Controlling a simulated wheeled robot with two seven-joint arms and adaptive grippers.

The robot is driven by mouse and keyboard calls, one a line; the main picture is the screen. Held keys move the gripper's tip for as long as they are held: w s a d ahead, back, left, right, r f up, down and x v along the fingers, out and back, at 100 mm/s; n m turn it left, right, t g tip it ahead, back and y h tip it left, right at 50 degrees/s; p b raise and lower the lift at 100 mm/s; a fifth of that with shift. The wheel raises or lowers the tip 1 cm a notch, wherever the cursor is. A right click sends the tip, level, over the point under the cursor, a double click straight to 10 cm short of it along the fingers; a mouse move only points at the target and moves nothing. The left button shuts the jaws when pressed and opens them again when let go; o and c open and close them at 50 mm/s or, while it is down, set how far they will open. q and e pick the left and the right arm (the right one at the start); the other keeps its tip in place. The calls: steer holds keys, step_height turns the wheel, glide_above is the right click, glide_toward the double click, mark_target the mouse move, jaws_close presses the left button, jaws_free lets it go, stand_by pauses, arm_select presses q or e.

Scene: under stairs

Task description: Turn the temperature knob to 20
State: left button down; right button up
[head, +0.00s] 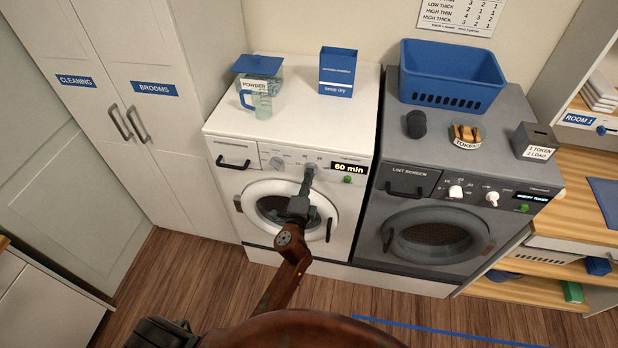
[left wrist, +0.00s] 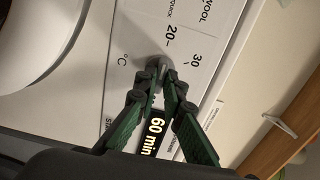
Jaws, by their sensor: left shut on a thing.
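The white washing machine (head: 225,140) stands at centre with its display (head: 347,168) reading "60 min". My left gripper (head: 310,168) is at the right-hand knob on its panel. My right gripper is not in view.
Another knob (head: 277,163) sits left on the panel, and a green button (head: 347,179) sits right under the display. A grey dryer (head: 430,250) stands to the right. A jug (head: 262,100) and a blue box (head: 337,72) stand on the washer.

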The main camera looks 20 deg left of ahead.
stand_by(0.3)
arm_select(q)
steer(key=c, duration=2)
jaws_free()
steer(key=shift+c, duration=0.2)
steer(key=s+d, duration=0.1)
steer(key=s, duration=0.6)
steer(key=shift+s, duration=0.2)
steer(key=shift+d+f, duration=0.1)
